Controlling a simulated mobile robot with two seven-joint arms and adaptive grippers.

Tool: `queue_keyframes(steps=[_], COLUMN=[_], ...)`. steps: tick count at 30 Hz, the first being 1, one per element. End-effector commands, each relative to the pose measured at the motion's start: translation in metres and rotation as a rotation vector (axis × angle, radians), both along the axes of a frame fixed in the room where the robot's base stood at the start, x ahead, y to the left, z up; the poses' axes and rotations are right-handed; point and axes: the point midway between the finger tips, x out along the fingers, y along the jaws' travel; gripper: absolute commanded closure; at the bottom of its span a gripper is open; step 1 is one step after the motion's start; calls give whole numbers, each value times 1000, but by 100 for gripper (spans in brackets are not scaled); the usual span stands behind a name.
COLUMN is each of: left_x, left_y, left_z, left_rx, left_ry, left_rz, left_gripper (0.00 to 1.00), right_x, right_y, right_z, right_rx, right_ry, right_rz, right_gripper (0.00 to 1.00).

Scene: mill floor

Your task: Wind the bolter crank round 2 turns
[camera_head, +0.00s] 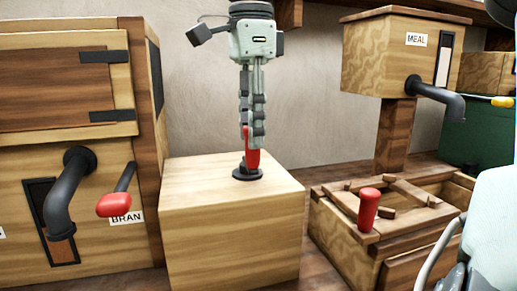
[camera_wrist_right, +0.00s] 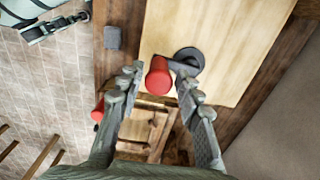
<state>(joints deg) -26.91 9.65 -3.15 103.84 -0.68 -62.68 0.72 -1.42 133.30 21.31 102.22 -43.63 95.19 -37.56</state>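The crank stands on top of a pale wooden box (camera_head: 230,220). It has a black hub (camera_head: 247,174) and an upright red grip (camera_head: 252,160). In the right wrist view the red grip (camera_wrist_right: 158,78) sits to the left of the round black hub (camera_wrist_right: 188,58), with a short dark arm between them. My right gripper (camera_head: 252,140) points straight down over the box. My left gripper is not in view.
A wooden cabinet (camera_head: 60,140) at left carries a black spout (camera_head: 65,190) and a red-ended lever (camera_head: 115,203) near a BRAN label. At right are a MEAL box (camera_head: 385,60) with a spout and a low wooden frame (camera_head: 335,240) with a red handle (camera_head: 368,208).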

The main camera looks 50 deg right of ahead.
Motion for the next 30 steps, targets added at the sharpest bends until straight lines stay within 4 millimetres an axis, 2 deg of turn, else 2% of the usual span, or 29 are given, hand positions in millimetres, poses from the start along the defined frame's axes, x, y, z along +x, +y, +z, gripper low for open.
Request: queue_keyframes(steps=[1,3,11,20,21,30], left_x=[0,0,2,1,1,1], left_y=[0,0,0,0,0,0], left_z=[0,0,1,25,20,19], left_rx=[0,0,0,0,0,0], left_ry=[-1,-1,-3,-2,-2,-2], left_rz=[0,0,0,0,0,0], left_gripper=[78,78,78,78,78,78], right_x=[0,0,0,0,1,1], right_y=[0,0,0,0,0,0], right_z=[0,0,1,29,29,59], right_rx=[0,0,0,0,0,0], right_ry=[0,0,0,1,0,0], right_rz=[0,0,0,0,-1,-1], right_gripper=[55,48,48,48,48,48])
